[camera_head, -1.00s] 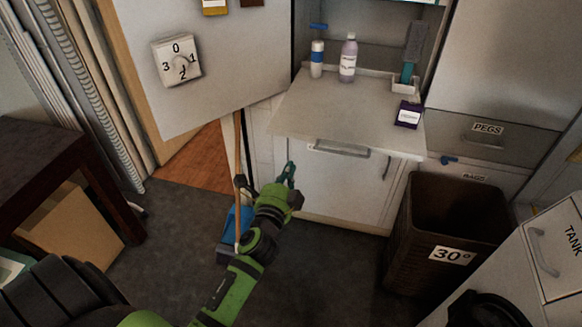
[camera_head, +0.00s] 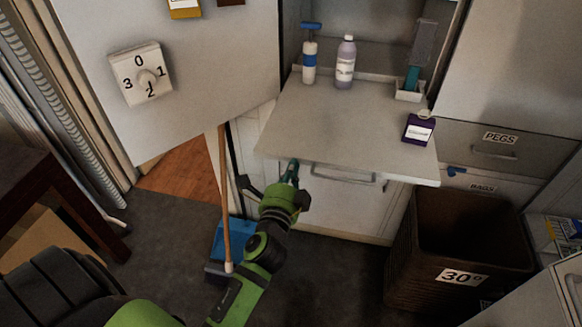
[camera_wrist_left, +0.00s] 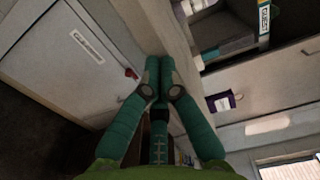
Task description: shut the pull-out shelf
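The pull-out shelf (camera_head: 345,132) is a pale flat board that sticks out from the cabinet recess, above a white door with a bar handle. My left gripper (camera_head: 291,172) is just below the shelf's front edge, left of the handle in the picture. In the left wrist view, the left gripper's green fingers (camera_wrist_left: 159,72) are together with nothing seen between them. A pale edge of the shelf (camera_wrist_left: 168,30) runs close by the fingertips; I cannot tell whether they touch it. My right gripper is not in view.
An open cabinet door (camera_head: 190,85) is at left. A broom (camera_head: 225,200) stands beside my arm. A brown basket (camera_head: 462,245) is at right.

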